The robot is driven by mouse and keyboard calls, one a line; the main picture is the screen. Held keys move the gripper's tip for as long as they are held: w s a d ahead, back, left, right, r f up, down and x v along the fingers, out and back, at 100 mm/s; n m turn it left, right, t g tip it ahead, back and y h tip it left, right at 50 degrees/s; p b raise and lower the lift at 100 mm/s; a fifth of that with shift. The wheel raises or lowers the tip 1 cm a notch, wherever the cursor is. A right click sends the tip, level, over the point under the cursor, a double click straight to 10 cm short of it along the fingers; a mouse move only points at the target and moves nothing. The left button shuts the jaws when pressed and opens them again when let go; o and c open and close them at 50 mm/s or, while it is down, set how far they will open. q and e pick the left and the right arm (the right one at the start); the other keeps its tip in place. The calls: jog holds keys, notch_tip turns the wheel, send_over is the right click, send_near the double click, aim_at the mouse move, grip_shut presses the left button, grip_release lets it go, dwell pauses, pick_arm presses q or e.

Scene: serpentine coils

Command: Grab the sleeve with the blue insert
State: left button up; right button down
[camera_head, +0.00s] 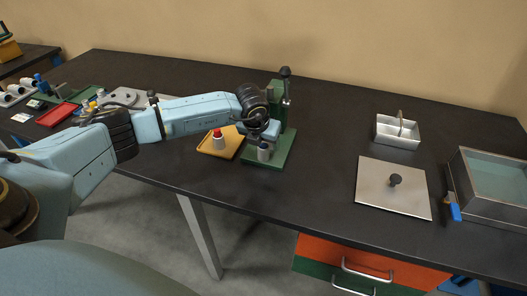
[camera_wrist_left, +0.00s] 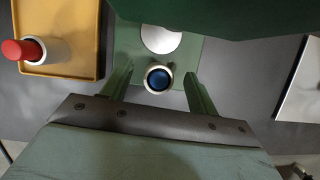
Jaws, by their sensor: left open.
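The sleeve with the blue insert (camera_head: 263,153) stands on the green base of a press (camera_head: 272,165). In the left wrist view the sleeve (camera_wrist_left: 147,79) shows from above as a pale ring around a dark blue centre. My left gripper (camera_head: 264,139) is at the press, above the sleeve. In the left wrist view its two green fingers (camera_wrist_left: 159,76) are open, one on each side of the sleeve, with gaps visible. The fingers' height relative to the sleeve is hard to tell. My right gripper is not in view.
A yellow tray (camera_head: 213,151) with a red-topped white sleeve (camera_head: 218,141) stands left of the press. The press column (camera_head: 287,100) rises close behind my gripper. A metal plate with a knob (camera_head: 375,190), a divided white box (camera_head: 398,142) and a glass-topped metal bin (camera_head: 490,200) are right.

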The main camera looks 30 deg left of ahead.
pick_arm(q)
jog(key=shift+f, duration=0.1)
jog(key=c, duration=1.2)
